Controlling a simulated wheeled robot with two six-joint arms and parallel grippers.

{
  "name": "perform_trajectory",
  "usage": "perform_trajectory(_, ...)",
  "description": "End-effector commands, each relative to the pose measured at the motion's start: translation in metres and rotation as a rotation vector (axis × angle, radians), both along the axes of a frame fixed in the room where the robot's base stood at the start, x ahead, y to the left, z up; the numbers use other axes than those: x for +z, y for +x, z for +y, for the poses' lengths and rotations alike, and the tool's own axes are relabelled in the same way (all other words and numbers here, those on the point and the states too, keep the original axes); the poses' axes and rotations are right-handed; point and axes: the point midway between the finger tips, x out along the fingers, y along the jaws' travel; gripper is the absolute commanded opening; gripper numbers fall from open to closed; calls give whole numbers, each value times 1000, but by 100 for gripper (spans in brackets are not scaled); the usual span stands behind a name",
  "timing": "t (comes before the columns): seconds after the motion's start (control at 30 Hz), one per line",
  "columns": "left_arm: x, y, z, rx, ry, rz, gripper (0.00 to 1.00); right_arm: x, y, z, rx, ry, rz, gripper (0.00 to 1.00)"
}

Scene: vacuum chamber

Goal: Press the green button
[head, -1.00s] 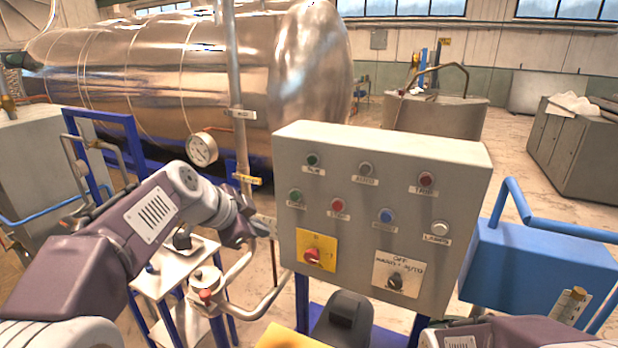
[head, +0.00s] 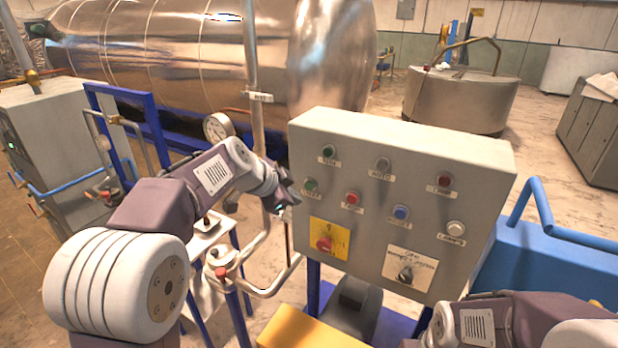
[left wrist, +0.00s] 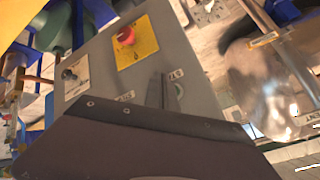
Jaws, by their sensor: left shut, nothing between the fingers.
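The green button (head: 310,185) is at the left end of the second row on the grey control panel (head: 475,182), with a label below it. My left gripper (head: 292,197) is shut and empty at the panel's left edge, just left of and slightly below this button; I cannot tell whether it touches. In the left wrist view the shut fingers (left wrist: 166,90) point at the panel, close beside the green button (left wrist: 180,90), which they partly cover. A darker green lamp or button (head: 328,151) sits above it, in the top row. My right gripper is out of view.
Nearby on the panel are a red button (head: 352,198), a blue button (head: 401,212) and a red switch on a yellow plate (head: 324,244). Pipes with a red-handled valve (head: 221,272) stand below my left arm. A large metal tank (head: 200,60) lies behind.

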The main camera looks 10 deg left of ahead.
Motion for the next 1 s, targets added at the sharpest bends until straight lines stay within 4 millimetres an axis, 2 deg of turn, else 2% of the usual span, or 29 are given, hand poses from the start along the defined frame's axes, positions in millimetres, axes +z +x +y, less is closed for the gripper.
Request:
perform_trajectory(0.03, 4, 6, -3, -1, 0, 3, 0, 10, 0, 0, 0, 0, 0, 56)
perform_trajectory(0.3, 1, 27, -12, -2, -1, 1, 0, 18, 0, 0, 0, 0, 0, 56)
perform_trajectory(1.0, 0, 29, -12, 0, -1, -1, 0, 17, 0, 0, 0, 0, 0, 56)
